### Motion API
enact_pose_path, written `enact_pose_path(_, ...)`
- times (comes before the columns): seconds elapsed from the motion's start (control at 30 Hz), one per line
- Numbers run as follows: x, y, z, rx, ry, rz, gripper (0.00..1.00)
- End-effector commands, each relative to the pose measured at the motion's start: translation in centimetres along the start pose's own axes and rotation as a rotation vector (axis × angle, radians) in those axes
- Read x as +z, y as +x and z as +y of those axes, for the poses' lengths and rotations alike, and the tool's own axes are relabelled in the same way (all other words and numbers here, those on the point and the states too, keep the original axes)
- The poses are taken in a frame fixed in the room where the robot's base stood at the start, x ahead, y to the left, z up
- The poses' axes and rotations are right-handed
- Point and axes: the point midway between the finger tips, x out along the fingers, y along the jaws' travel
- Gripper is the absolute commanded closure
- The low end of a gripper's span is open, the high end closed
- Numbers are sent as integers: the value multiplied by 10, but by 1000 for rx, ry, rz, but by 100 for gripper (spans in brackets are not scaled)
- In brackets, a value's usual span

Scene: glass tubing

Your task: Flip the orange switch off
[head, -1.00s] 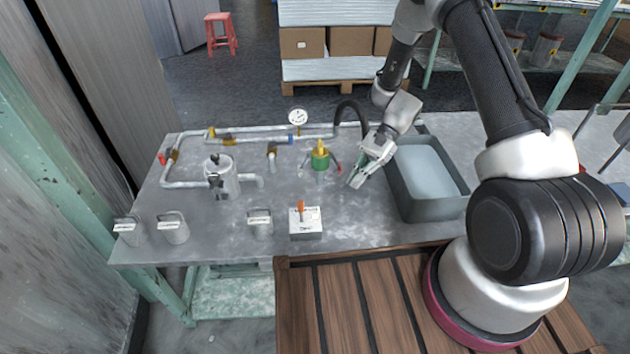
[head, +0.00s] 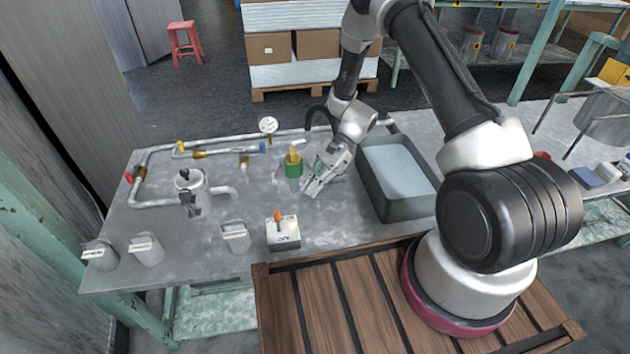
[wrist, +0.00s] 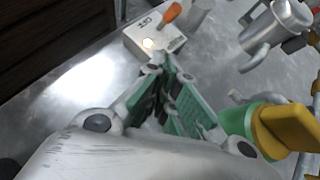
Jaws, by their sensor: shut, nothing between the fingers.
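The orange switch lever (head: 278,216) stands up from a small white-topped box (head: 284,240) near the table's front edge. In the wrist view the orange lever (wrist: 171,11) tilts over the box (wrist: 140,38), which carries dark lettering and a pale bright spot. I cannot tell which setting the lever is in. My gripper (head: 310,191) is low over the table, to the right of and behind the box, apart from it. Its green-padded fingers (wrist: 158,68) are shut and empty, pointing toward the box in the wrist view.
A green fitting with a yellow top (head: 293,166) stands close left of my gripper. A grey water basin (head: 408,209) is to the right. Pipes and a gauge (head: 268,125) lie behind.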

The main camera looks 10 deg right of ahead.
Motion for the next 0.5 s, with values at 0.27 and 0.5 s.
enact_pose_path(0.27, 4, 57, 0, 2, -2, 0, 100)
enact_pose_path(0.5, 26, 75, 0, 1, -2, 0, 100)
